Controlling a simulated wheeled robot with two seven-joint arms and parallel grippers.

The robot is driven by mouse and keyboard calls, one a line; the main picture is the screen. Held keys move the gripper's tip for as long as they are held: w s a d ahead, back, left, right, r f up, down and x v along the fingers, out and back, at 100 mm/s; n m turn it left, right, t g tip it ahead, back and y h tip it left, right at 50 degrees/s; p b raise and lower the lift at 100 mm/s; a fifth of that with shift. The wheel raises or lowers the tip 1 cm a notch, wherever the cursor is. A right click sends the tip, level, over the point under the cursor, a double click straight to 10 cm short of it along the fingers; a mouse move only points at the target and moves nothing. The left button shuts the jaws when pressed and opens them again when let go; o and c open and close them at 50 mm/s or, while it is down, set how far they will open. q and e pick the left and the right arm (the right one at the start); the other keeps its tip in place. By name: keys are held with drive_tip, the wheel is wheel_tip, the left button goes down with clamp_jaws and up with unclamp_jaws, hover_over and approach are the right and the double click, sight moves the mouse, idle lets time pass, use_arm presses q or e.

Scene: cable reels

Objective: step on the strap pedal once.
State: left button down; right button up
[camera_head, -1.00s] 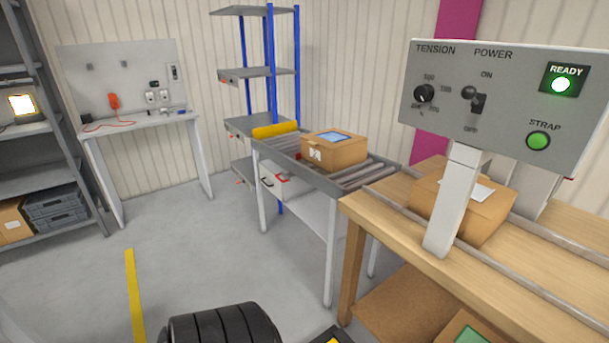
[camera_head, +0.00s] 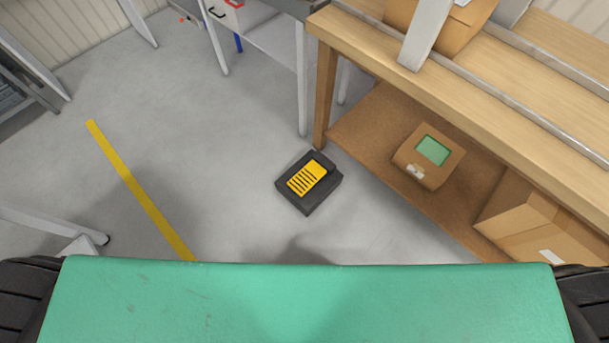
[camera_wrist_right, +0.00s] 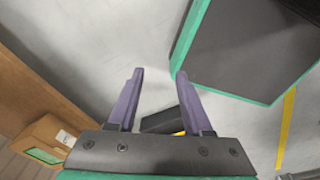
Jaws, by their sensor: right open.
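The strap pedal (camera_head: 308,181) is a black block with a yellow ribbed tread. It lies on the grey floor in the head view, left of the wooden table's lower shelf and ahead of my green base. In the right wrist view a dark pedal part (camera_wrist_right: 160,122) with a little yellow shows between and behind the fingers; the palm hides the rest. My right gripper (camera_wrist_right: 160,73) is open and empty, with its two purple-grey fingers apart. It is not in the head view. My left gripper is in neither view now.
The wooden table (camera_head: 325,90) has a leg close behind the pedal. Its lower shelf (camera_head: 365,130) holds a small box with a green top (camera_head: 430,165) and a larger carton (camera_head: 545,230). A yellow floor line (camera_head: 140,190) runs at left. Floor around the pedal is clear.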

drive_tip(key=shift+w+d, duration=0.15)
drive_tip(key=shift+d, duration=0.1)
